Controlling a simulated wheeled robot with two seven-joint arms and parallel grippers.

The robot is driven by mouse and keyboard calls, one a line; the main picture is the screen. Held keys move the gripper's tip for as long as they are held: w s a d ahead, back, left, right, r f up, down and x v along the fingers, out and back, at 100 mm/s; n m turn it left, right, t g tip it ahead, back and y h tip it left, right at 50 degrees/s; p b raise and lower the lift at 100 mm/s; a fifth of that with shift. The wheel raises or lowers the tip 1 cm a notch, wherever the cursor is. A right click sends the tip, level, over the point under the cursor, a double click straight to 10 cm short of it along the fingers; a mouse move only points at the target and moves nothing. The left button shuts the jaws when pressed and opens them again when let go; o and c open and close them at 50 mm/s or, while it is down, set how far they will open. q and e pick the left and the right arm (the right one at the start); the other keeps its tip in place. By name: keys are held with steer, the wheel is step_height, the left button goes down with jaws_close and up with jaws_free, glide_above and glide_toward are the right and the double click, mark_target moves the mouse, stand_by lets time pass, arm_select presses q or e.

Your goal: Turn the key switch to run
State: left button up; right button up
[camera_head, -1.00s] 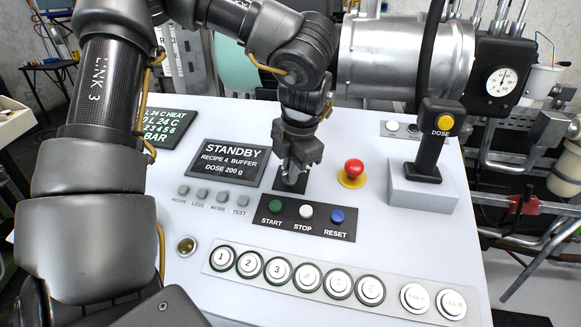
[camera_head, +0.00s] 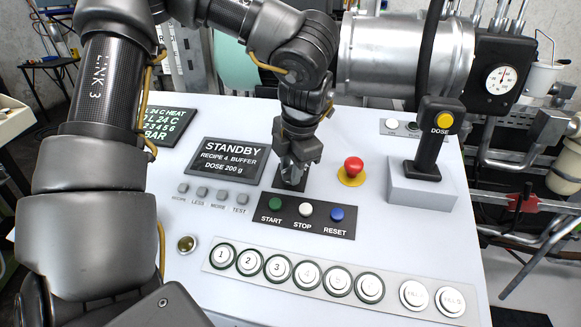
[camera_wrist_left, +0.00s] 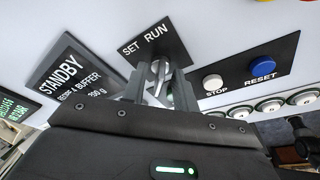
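The key switch (camera_wrist_left: 158,68) shows in the left wrist view as a small silver key on a black plate (camera_wrist_left: 143,45) marked SET and RUN. My left gripper (camera_wrist_left: 158,82) points down at it, with one finger on each side of the key and a gap between the fingers. I cannot tell whether either finger touches the key. In the head view my left gripper (camera_head: 293,180) is over the switch plate and hides the key. The exact angle of the key is hard to read. My right gripper is not in view.
Close by are the red emergency button (camera_head: 354,167), the STANDBY display (camera_head: 229,163) and the START, STOP, RESET strip (camera_head: 305,216). A row of numbered buttons (camera_head: 308,276) lies nearer the front. The DOSE handle (camera_head: 430,145) stands upright on the right.

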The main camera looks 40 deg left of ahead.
arm_select(q)
steer(key=shift+r, duration=0.1)
steer(key=shift+d+r, duration=0.1)
steer(key=shift+r, duration=0.25)
steer(key=p+v, duration=0.1)
steer(key=v, duration=0.9)
steer(key=shift+p, duration=0.35)
steer(key=shift+s, duration=0.1)
